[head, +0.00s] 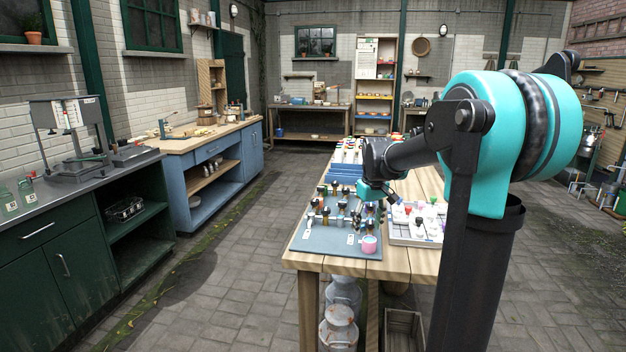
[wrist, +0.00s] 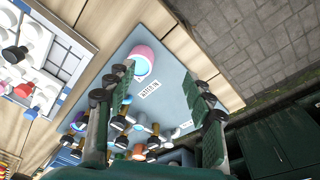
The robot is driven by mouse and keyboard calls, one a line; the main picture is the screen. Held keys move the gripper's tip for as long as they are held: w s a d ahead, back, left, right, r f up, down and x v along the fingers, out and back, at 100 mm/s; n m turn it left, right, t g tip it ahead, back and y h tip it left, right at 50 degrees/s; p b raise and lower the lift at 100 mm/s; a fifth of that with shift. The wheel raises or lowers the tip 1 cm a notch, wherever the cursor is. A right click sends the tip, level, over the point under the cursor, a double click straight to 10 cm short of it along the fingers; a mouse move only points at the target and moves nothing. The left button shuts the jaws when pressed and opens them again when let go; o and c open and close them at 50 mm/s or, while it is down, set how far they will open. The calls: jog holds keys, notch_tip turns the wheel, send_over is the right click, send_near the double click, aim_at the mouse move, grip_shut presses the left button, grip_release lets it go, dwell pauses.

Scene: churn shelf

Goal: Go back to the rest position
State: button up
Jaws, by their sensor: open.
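My gripper (head: 374,196) hangs over the wooden table in the head view, above the grey-blue mat (head: 310,240). In the wrist view its two fingers stand wide apart, with nothing held between the tips (wrist: 158,88). Past them lies the mat (wrist: 180,75), with a pink round container (wrist: 143,66) and white labels. The pink container (head: 369,244) stands near the mat's front right corner in the head view. Several small metal and dark fittings (head: 325,212) stand on the mat, partly hidden by my gripper.
A white tray (head: 402,238) with coloured pieces is right of the mat. Blue bins (head: 345,170) are farther back on the table. Metal cans (head: 339,325) and a wooden crate (head: 404,325) are below. The paved floor (head: 235,240) left of the table is clear.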

jog(key=s+f+m+t, duration=0.1)
jog(key=s+f, duration=0.4)
jog(key=s, duration=0.3)
jog(key=s+d+f+m, duration=0.1)
jog(key=s+f, duration=0.5)
jog(key=s, duration=0.3)
jog(key=s+d+f+m+t, duration=0.1)
jog(key=s+f+m, duration=0.1)
jog(key=s+f, duration=0.3)
jog(key=s, duration=0.4)
jog(key=shift+s+f+t, duration=0.15)
jog(key=shift+t, duration=0.15)
